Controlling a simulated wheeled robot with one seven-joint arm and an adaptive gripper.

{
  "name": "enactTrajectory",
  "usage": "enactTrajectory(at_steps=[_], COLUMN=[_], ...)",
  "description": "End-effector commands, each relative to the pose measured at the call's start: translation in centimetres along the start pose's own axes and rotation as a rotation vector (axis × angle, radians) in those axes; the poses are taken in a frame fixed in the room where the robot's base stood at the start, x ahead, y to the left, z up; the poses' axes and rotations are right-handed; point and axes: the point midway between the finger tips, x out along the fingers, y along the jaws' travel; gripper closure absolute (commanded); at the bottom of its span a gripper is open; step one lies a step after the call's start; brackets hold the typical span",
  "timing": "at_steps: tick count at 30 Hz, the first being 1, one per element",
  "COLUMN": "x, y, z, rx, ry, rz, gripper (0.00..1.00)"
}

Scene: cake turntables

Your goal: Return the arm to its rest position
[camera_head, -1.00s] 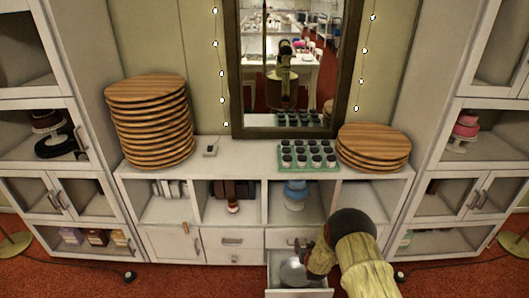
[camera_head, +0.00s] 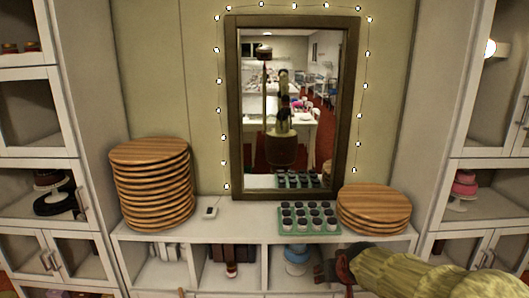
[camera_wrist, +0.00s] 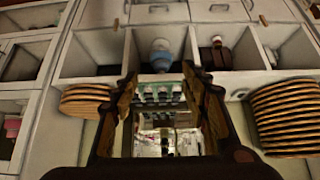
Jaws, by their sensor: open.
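My gripper (camera_head: 328,272) is in front of the lower shelf compartments of the white cabinet (camera_head: 250,208), at the bottom right of the head view. My arm reaches in from the right edge, roughly level. In the wrist view, which looks upside down, my gripper (camera_wrist: 160,88) has its two brown fingers apart with nothing held between them. The cabinet's compartments and a mirror show beyond the fingers. A blue cake stand (camera_head: 297,257) sits in a compartment behind the gripper, and it also shows in the wrist view (camera_wrist: 161,54).
A tall stack of round wooden boards (camera_head: 153,188) and a shorter one (camera_head: 374,208) stand on the cabinet top. Between them are a green tray of dark-lidded jars (camera_head: 309,231) and a small white device (camera_head: 210,212). A framed mirror (camera_head: 232,120) rises behind. Tall shelf units flank both sides.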

Motion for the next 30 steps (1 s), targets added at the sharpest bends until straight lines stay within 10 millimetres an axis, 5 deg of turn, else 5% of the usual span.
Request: enactTrajectory(at_steps=[1, 6, 15, 21, 30], x=[-2.9, -10.6, -20.7, -23.3, -23.6], y=[0.0, 0.0, 0.1, 0.1, 0.1], z=[0.6, 4.7, 13.8, 17.4, 18.1], rx=[0.0, 0.0, 0.0, 0.0, 0.0], ry=[-0.005, -0.054, -0.138, -0.17, -0.178], rz=[0.0, 0.001, 0.001, 0.001, 0.001], gripper=[0.54, 0.54, 0.54, 0.54, 0.54])
